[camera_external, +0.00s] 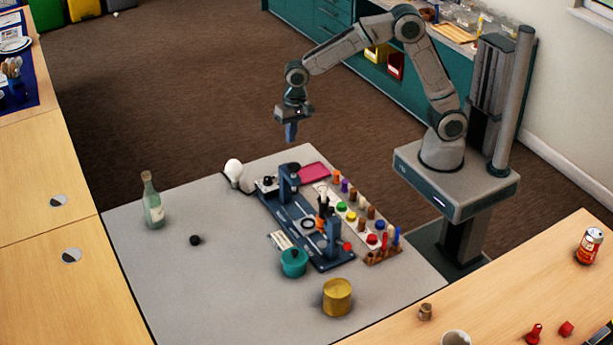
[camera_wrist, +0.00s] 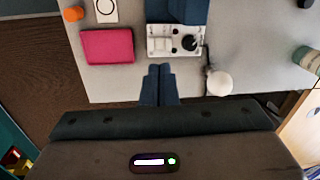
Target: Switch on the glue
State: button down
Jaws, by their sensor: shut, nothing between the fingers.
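A blue bench device (camera_external: 293,212) with two upright posts stands on the grey table. At its far end is a pale control box (camera_external: 266,185). In the wrist view this box (camera_wrist: 155,31) carries a round black knob (camera_wrist: 190,43) and a small pale part (camera_wrist: 163,46) beside it. I cannot tell which control belongs to the glue, and no lettering is readable. My gripper (camera_external: 291,138) hangs in the air beyond the far table edge, pointing down. In the wrist view its fingers (camera_wrist: 158,72) are shut and empty, just below the box in the picture.
A white bulb (camera_external: 233,169) stands left of the box; a pink tray (camera_external: 313,171) lies to the right. A rack of coloured pegs (camera_external: 366,225), a teal pot (camera_external: 294,262), a yellow tin (camera_external: 337,298) and a green bottle (camera_external: 153,201) also stand there. The table's left part is mostly clear.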

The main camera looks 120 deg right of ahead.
jog(key=shift+w+d+r+m, duration=0.25)
jog(key=shift+d+m, duration=0.05)
jog(key=shift+d, duration=0.15)
jog(key=shift+w+d+r+m, duration=0.2)
jog(key=shift+w+d+m, duration=0.1)
jog(key=shift+d, duration=0.1)
jog(key=f, duration=0.4)
jog(key=w+f, duration=0.1)
jog(key=f, duration=0.4)
jog(key=w+f+p, duration=0.1)
jog(key=f, duration=0.4)
jog(key=shift+f+p, duration=0.25)
jog(key=shift+p, duration=0.05)
jog(key=shift+s, duration=0.1)
